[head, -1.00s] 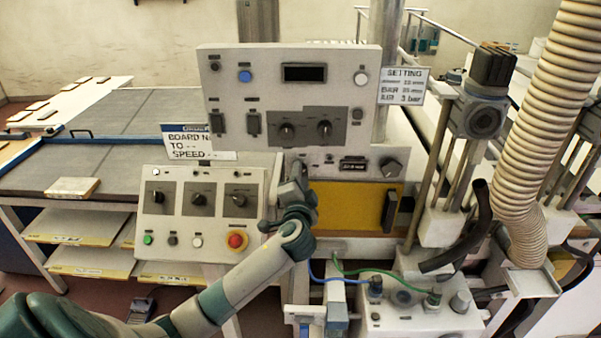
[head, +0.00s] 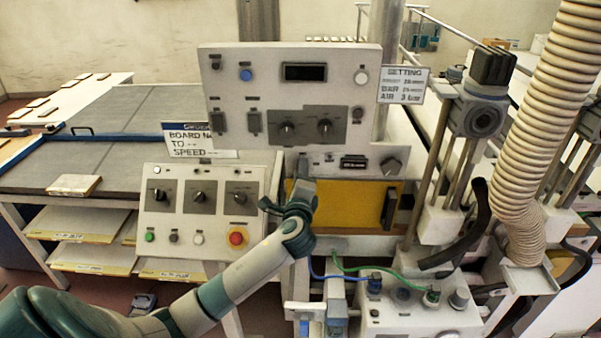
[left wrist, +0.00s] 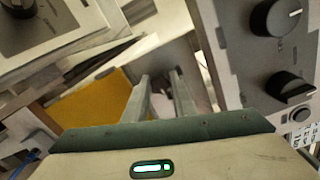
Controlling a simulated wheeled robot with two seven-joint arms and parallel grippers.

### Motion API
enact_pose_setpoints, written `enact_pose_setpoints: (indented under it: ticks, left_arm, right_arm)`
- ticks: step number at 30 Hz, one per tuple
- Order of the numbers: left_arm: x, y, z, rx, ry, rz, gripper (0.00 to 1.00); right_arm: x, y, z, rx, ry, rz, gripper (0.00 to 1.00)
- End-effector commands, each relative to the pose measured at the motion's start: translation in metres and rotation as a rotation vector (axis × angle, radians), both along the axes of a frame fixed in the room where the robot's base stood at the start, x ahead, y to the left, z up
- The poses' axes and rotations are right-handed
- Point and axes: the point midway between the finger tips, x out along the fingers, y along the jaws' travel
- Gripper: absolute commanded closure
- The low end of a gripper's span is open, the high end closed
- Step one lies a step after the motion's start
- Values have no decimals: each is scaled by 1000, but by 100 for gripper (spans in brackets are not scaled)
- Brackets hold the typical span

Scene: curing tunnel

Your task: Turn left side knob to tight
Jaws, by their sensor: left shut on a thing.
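My left gripper (head: 303,163) reaches up to the left end of the narrow grey panel (head: 325,168) under the big upper control box. It is shut on the left side knob there; the knob is mostly hidden behind the gripper, and its setting cannot be read. In the left wrist view the two fingers (left wrist: 164,98) point at the panel, with a dark, unclear shape between them. The matching right knob (head: 391,167) of this panel is in plain view, beside a small dark display (head: 354,162). My right gripper is not in view.
The upper control box (head: 290,92) with two black knobs hangs just above my left gripper. A sloped box with a red button (head: 237,238) stands to its left. A yellow panel (head: 345,207) lies below. A setting sign (head: 403,85) and ribbed hose (head: 525,130) are right.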

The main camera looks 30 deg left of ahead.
Motion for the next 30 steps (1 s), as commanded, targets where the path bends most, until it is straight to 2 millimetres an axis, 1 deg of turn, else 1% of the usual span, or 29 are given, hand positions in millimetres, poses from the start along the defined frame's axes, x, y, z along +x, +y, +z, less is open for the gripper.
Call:
enact_pose_setpoints:
  ticks: [15, 16, 18, 30]
  left_arm:
    - [0, -1, -2, 24, 18, -2, 98]
    - [0, -1, -2, 24, 18, -2, 71]
    - [0, -1, -2, 24, 18, -1, 57]
    - [-2, -2, -1, 23, 16, -1, 57]
  right_arm:
    - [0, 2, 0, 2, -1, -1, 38]
    - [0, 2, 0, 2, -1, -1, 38]
    - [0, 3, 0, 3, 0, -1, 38]
    - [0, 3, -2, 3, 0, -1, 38]
